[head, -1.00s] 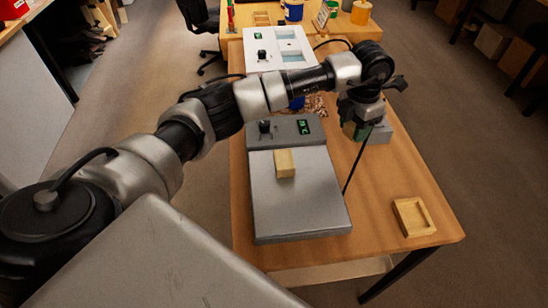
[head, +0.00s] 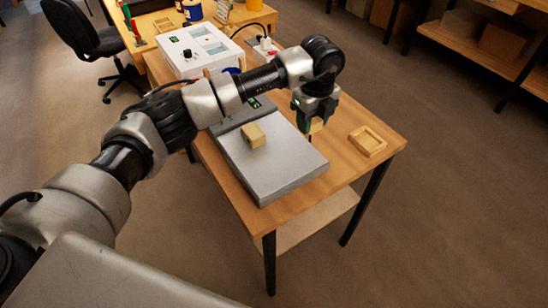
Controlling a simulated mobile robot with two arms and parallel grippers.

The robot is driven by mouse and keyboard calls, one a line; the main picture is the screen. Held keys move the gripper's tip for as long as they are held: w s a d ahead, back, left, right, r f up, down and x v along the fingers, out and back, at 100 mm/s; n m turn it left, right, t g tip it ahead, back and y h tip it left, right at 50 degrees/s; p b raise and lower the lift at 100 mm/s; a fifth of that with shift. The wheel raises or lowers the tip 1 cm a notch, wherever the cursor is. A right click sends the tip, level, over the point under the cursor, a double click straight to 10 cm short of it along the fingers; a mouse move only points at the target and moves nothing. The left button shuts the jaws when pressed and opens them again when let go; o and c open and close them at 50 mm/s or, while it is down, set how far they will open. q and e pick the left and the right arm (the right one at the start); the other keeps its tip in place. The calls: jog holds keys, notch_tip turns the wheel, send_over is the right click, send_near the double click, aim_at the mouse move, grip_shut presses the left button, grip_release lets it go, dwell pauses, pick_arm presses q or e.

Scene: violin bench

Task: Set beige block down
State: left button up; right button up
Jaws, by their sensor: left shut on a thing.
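My left gripper (head: 314,119) is shut on a small beige block (head: 317,126), mostly hidden by the fingers. The gripper points down near the right edge of the grey hot plate (head: 282,172). The gap between the held block and the table cannot be told. Another beige block (head: 253,136) lies on the hot plate's flat top, left of the gripper and apart from it. A shallow wooden tray (head: 379,153) lies empty on the table to the right of the gripper. My right gripper is not in view.
The wooden table (head: 229,189) has bare room around the tray and along its front edge. A white box with a knob and windows (head: 188,65) stands behind the hot plate. A power strip (head: 263,47) with a cable is at the back. An office chair (head: 88,42) stands at the left.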

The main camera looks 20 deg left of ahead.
pick_arm(q)
jog(key=p, duration=0.2)
send_over(278, 170)
jog(key=f, duration=0.5)
jog(key=shift+w+d, duration=0.15)
jog(key=shift+w, duration=0.15)
jog(key=shift+s+f, duration=0.15)
notch_tip(278, 170, down, 4)
jog(key=shift+s+r+p, duration=0.1)
jog(key=shift+r+p, duration=0.05)
jog(key=shift+p, duration=0.3)
jog(key=shift+f, duration=0.2)
jog(key=shift+f, duration=0.1)
jog(key=o, duration=1)
